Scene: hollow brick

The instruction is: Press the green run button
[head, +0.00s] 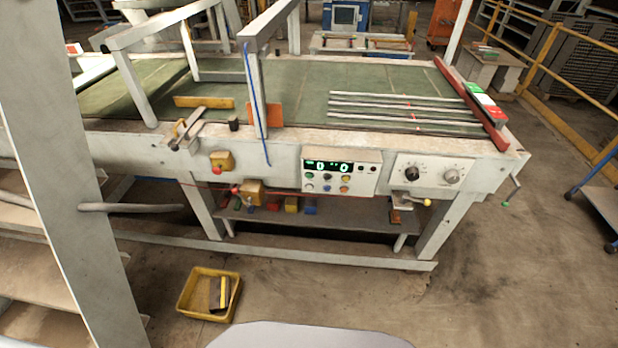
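A control panel (341,173) is set in the front face of the long machine table, near the middle of the head view. It has a dark display (333,166) with lit green digits and several small round buttons below it. A small greenish button (309,187) sits at the panel's lower left; it is too small to tell whether it is pressed in. Neither of my grippers is in view, and nothing touches the panel.
A dial plate (432,173) with two knobs is right of the panel. A yellow box with a red button (221,162) is to the left. A yellow bin (209,295) stands on the floor at the lower left. A grey upright (65,160) blocks the left side.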

